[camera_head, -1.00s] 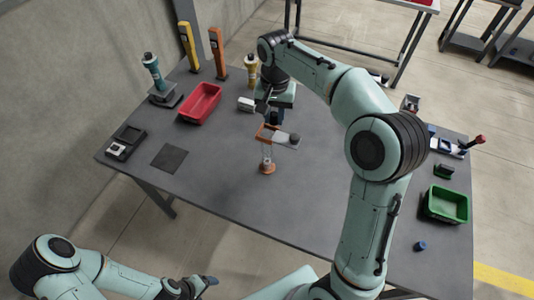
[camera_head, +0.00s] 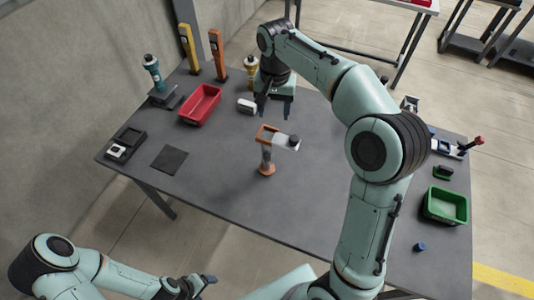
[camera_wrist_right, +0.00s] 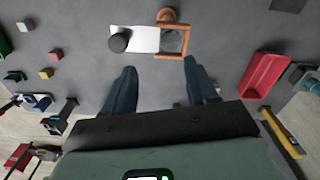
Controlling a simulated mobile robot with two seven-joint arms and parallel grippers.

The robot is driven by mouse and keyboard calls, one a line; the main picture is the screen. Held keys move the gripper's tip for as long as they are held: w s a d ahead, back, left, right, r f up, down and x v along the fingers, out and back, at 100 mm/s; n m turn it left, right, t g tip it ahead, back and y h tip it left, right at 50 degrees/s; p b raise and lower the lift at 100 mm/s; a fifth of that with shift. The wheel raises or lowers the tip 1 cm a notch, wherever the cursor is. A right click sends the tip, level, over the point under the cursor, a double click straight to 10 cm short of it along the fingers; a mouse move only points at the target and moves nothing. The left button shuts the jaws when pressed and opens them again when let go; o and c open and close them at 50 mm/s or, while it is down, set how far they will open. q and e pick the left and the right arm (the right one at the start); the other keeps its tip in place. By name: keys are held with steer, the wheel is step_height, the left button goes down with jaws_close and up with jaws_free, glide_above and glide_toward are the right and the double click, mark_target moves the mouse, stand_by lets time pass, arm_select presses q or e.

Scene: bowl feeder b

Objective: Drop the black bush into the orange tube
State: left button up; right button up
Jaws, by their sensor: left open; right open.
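The orange tube (camera_head: 266,152) stands upright on the table, with an orange top frame, a clear body and a round orange base. A white shelf (camera_wrist_right: 146,39) sticks out from its top. The black bush (camera_head: 294,141) sits on this shelf, beside the orange frame; it also shows in the right wrist view (camera_wrist_right: 119,42). My right gripper (camera_head: 275,110) is open and empty, behind the tube and apart from it. In the wrist view its fingers (camera_wrist_right: 160,70) point towards the shelf and frame. My left gripper (camera_head: 207,280) is open and empty, off the table's front edge.
A red bin (camera_head: 201,104), a white block (camera_head: 246,106) and yellow and orange posts stand towards the back left. A dark square (camera_head: 169,159) lies at the left. A green bin (camera_head: 445,205) and a blue part (camera_head: 420,247) are at the right. The table's front middle is clear.

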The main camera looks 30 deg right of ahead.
step_height(320, 180, up, 10)
stand_by(0.3)
steer(key=shift+w, duration=0.1)
stand_by(0.3)
